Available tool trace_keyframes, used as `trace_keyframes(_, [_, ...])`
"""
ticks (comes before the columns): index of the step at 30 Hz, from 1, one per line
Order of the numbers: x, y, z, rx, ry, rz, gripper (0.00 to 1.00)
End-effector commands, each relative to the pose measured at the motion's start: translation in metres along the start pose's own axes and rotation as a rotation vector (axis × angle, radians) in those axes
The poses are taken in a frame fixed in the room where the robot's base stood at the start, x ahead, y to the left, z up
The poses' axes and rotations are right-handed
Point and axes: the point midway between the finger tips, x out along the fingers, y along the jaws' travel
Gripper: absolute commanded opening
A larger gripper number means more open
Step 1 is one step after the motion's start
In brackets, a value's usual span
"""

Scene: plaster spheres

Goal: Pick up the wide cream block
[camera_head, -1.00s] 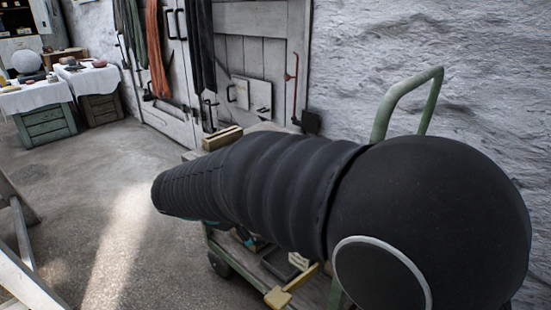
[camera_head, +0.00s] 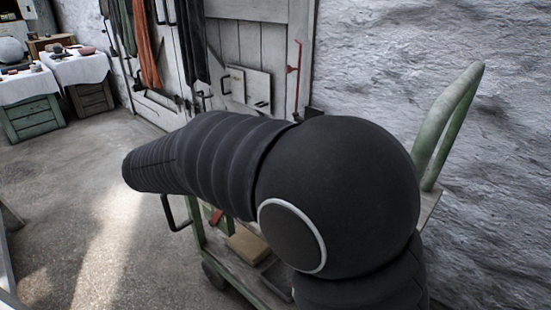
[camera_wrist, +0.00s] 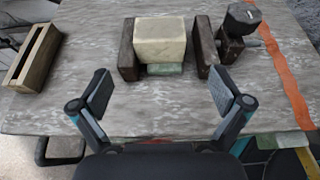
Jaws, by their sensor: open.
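The wide cream block (camera_wrist: 160,42) sits at the upper middle of the wrist view, on a grey, worn tabletop (camera_wrist: 90,108). A dark brown block stands close on its left (camera_wrist: 128,50) and another on its right (camera_wrist: 200,48). A pale green piece (camera_wrist: 164,69) shows under its near edge. My gripper (camera_wrist: 162,90) is open and empty, on the near side of the cream block, its fingers spread wider than the block. In the head view my arm hides the gripper and the block.
A wooden box with a slot (camera_wrist: 34,58) lies at the left of the tabletop. A dark hammer-like tool (camera_wrist: 238,30) and an orange strap (camera_wrist: 284,62) are at the right. The head view shows a green cart (camera_head: 446,125) by the white wall.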

Motion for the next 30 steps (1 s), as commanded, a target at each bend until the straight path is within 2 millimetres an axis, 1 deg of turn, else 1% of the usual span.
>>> trace_keyframes(2, [0.010,-0.001,0.000,-0.001,0.000,-0.003,1.00])
trace_keyframes(9, [0.056,-0.002,0.000,0.002,0.001,-0.008,1.00])
trace_keyframes(12, [0.070,-0.002,0.000,0.001,0.001,-0.006,1.00])
trace_keyframes(15, [0.079,-0.001,0.000,0.001,0.001,-0.005,1.00])
trace_keyframes(23, [0.090,0.000,-0.001,0.000,0.002,-0.002,1.00])
trace_keyframes(30, [0.123,0.001,-0.002,0.001,0.002,-0.004,1.00])
